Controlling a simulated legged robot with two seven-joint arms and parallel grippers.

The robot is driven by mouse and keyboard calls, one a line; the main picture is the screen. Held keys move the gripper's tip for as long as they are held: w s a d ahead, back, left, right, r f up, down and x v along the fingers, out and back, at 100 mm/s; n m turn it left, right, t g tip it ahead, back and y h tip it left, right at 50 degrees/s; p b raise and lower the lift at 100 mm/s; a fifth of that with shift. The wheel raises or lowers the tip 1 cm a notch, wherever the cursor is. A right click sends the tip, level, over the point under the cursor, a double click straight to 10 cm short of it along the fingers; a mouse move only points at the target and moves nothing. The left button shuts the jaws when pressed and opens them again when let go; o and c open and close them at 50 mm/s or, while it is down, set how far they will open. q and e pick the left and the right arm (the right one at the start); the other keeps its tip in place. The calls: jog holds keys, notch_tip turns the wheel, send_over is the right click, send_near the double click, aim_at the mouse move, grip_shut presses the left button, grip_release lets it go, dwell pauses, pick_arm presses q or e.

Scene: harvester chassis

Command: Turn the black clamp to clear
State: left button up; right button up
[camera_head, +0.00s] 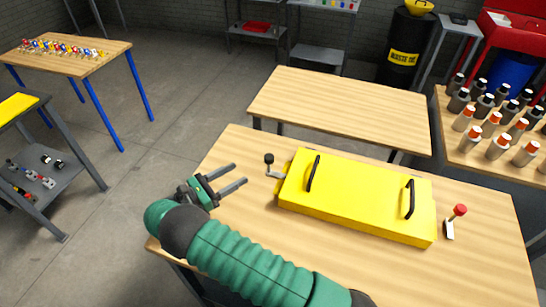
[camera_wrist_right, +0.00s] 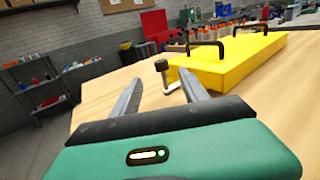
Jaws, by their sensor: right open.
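The black clamp (camera_head: 269,159) has a black knob on an upright stem and a pale metal base. It stands at the left end of the yellow chassis box (camera_head: 345,205) on the wooden table. It also shows in the right wrist view (camera_wrist_right: 162,66), ahead of the fingers. My right gripper (camera_head: 240,174) is open and empty. It is left of the black clamp, with its fingers pointing toward it and a small gap between them. In the right wrist view the clamp appears between the two fingertips. My left gripper is not in view.
A red-knobbed clamp (camera_head: 459,211) stands at the box's right end. Two black handles (camera_head: 313,174) rise from the box top. Several bottles (camera_head: 498,147) stand on a table at right. An empty wooden table (camera_head: 340,105) lies behind. The near table surface is clear.

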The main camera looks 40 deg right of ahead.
aim_at(265, 159)
jog(key=d, duration=0.3)
jog(key=d+p, duration=0.1)
jog(key=d, duration=0.3)
jog(key=s+d, duration=0.1)
jog(key=d, duration=0.3)
jog(key=shift+f, duration=0.25)
jog(key=d, duration=0.2)
jog(key=d+p, duration=0.1)
jog(key=d, duration=0.1)
jog(key=shift+s+r, duration=0.15)
jog(key=shift+s, duration=0.2)
jog(key=shift+d, duration=0.85)
jog(key=shift+c, duration=0.4)
jog(key=shift+f, duration=0.2)
jog(key=shift+c, duration=1.1)
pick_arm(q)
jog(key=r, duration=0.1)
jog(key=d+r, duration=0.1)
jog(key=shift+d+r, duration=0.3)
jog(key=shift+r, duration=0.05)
pick_arm(e)
jog(key=shift+r, duration=0.1)
grip_shut()
